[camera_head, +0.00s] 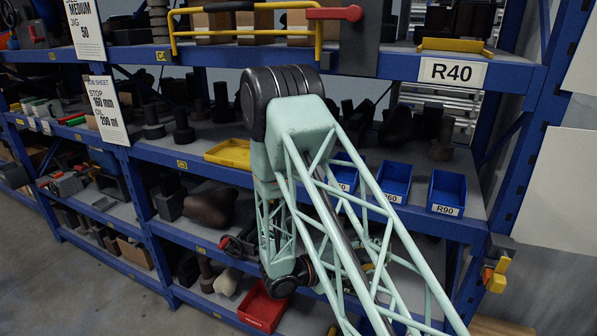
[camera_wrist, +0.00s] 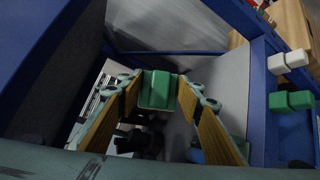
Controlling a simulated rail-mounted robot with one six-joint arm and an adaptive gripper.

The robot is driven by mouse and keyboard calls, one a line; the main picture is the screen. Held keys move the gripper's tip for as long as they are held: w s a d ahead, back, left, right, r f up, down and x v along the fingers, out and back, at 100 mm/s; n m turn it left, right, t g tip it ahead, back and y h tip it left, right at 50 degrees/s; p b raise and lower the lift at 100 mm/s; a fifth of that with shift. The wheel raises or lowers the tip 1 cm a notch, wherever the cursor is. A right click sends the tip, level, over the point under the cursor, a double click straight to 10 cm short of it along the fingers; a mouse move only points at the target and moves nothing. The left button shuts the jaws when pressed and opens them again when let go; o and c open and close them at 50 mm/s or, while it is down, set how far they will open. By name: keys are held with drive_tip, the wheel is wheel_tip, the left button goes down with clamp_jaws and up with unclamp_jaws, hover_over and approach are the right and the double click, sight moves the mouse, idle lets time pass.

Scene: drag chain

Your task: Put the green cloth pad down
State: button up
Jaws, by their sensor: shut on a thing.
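The green cloth pad (camera_wrist: 157,90) shows in the wrist view as a green block between the fingertips. My gripper (camera_wrist: 160,88) is shut on it, with one tan-padded finger on each side. Grey shelf surface and dark objects show around and below it; I cannot tell whether the pad touches anything. In the head view my pale green arm reaches across the shelves, and the gripper and held pad cannot be made out.
Blue shelving uprights and edges stand close around the gripper. In the head view are blue bins (camera_head: 446,193), a yellow tray (camera_head: 229,153) and a red bin (camera_head: 262,308).

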drive_tip(key=s+a+r+n+g+y+p, duration=0.1)
drive_tip(key=a+r+n+y+p, duration=0.4)
drive_tip(key=a+r+n, duration=0.6)
drive_tip(key=a+r+n+g+y+p, duration=0.2)
drive_tip(key=a+r+n+y+p, duration=0.4)
drive_tip(key=a+r+n, duration=0.4)
drive_tip(key=a+r+y, duration=0.1)
drive_tip(key=a+r, duration=0.4)
drive_tip(key=a, duration=0.6)
drive_tip(key=shift+s+n+y, duration=0.3)
drive_tip(key=shift+s+n, duration=0.05)
drive_tip(key=shift+n, duration=0.05)
idle(0.3)
drive_tip(key=shift+w+d, duration=0.1)
drive_tip(key=w+d, duration=0.1)
drive_tip(key=w, duration=0.3)
drive_tip(key=w+d+p, duration=0.1)
drive_tip(key=w+d, duration=0.1)
drive_tip(key=w, duration=0.2)
drive_tip(key=w+d, duration=0.2)
drive_tip(key=w, duration=0.3)
drive_tip(key=shift+d, duration=0.1)
idle(0.4)
